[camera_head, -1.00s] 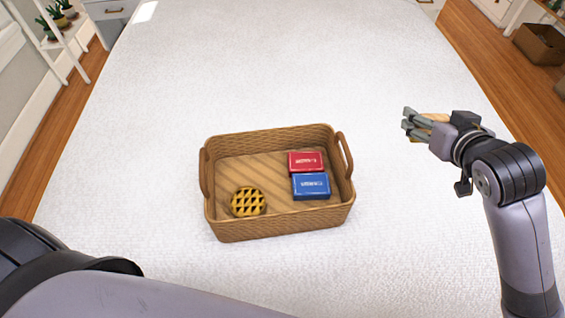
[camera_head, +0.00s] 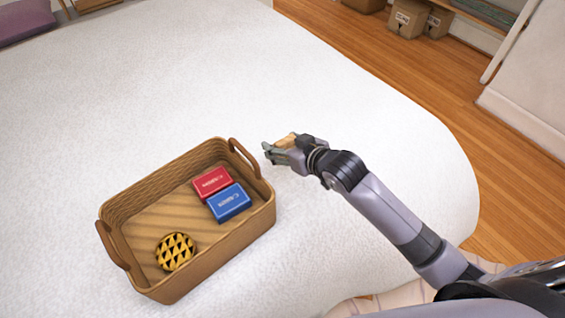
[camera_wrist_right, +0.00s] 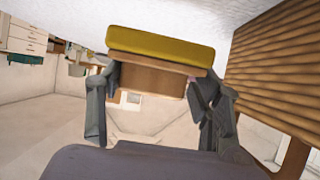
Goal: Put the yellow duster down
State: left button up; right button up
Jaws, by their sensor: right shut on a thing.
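The yellow duster (camera_wrist_right: 160,47) shows in the right wrist view as a yellow pad on a tan wooden back (camera_wrist_right: 150,78). My right gripper (camera_wrist_right: 155,88) is shut on it, with a finger on each side. In the head view the right gripper (camera_head: 274,154) is just right of the wicker basket's handle, over the white bed; only a tan bit of the duster (camera_head: 287,140) shows there. My left gripper is not in view.
The wicker basket (camera_head: 232,240) holds a red box (camera_head: 212,182), a blue box (camera_head: 229,203) and a round yellow-and-black item (camera_head: 175,251). The white bed (camera_head: 350,110) is clear behind and right of it. Cardboard boxes (camera_head: 408,18) stand on the wooden floor beyond.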

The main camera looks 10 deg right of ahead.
aim_at(283, 170)
jog(key=shift+f+b, duration=0.4)
jog(key=shift+f, duration=3.15)
jog(key=shift+f, duration=0.1)
jog(key=o, duration=1.2)
jog(key=shift+f, duration=0.1)
jog(key=shift+c, duration=0.2)
